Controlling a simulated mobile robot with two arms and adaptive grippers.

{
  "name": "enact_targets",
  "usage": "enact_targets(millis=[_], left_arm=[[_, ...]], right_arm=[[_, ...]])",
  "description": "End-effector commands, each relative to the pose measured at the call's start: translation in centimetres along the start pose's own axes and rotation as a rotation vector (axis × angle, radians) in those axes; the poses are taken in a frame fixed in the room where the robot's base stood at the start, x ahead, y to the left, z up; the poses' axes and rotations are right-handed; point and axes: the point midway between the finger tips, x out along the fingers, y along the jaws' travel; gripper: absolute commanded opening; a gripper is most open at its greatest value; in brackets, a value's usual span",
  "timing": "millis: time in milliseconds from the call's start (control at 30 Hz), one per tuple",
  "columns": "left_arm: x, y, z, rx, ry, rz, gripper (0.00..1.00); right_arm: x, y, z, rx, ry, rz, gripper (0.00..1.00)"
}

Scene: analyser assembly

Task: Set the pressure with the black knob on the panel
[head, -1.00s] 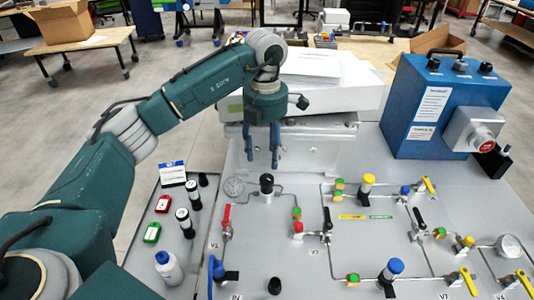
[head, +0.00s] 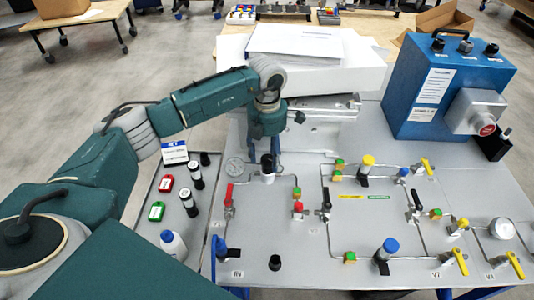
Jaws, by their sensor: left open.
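The black knob (head: 267,163) stands upright on the left part of the grey panel (head: 300,240), beside a round gauge (head: 235,167). My left gripper (head: 268,153) points down over this knob, with its blue fingers open at the knob's top. I cannot tell whether the fingers touch it. My right gripper does not show.
A red-handled valve (head: 229,192) and a black-handled valve (head: 326,195) rise in front of the knob. A blue box (head: 450,90) stands at the back right. Vials, tags and a white bottle (head: 172,243) lie on a side tray at the left.

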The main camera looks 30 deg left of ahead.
Motion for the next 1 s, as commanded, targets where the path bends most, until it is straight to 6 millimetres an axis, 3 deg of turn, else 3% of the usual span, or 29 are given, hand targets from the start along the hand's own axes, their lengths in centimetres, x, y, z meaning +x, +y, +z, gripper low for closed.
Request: enact_targets(millis=[267, 400, 500, 1000], left_arm=[[0.1, 0.0, 0.0, 0.000, 0.000, 0.000, 0.49], [0.1, 0.0, 0.0, 0.000, 0.001, 0.000, 0.21], [0.1, 0.0, 0.0, 0.000, 0.001, 0.000, 0.06], [0.1, 0.1, -0.1, 0.129, 0.004, 0.000, 0.06]], right_arm=[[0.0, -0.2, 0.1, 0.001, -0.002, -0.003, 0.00], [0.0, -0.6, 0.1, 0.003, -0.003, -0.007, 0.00], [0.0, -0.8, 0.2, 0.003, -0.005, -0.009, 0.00], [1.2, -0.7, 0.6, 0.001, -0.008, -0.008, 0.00]])
